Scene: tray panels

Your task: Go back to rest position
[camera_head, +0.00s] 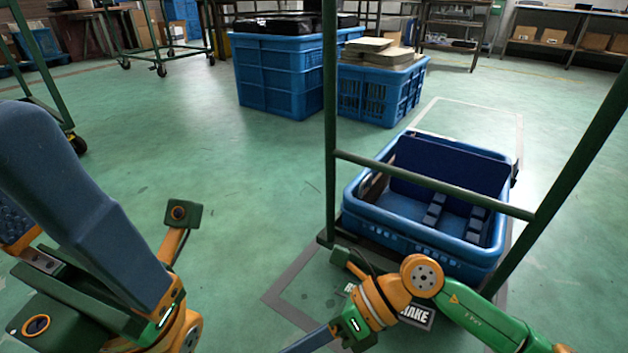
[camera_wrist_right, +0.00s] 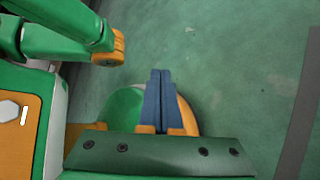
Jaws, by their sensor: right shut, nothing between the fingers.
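My right gripper (camera_wrist_right: 160,73) is shut and empty in the right wrist view, its two blue fingers side by side over green floor. In the head view, my right arm comes in from the lower right. Its blue fingers (camera_head: 308,342) point to the lower left and run out of the bottom edge. My left gripper (camera_head: 70,190) is large and close to the camera at the left of the head view. Its blue-grey finger part points up and left and is cut off by the edge. Whether it is open or shut does not show.
A blue crate (camera_head: 408,239) with a dark blue panel (camera_head: 450,165) inside sits on a green-posted cart (camera_head: 330,120), just beyond my right arm. Two blue crates (camera_head: 280,80) (camera_head: 385,95) stand farther back. The floor (camera_head: 240,170) between my arms is clear.

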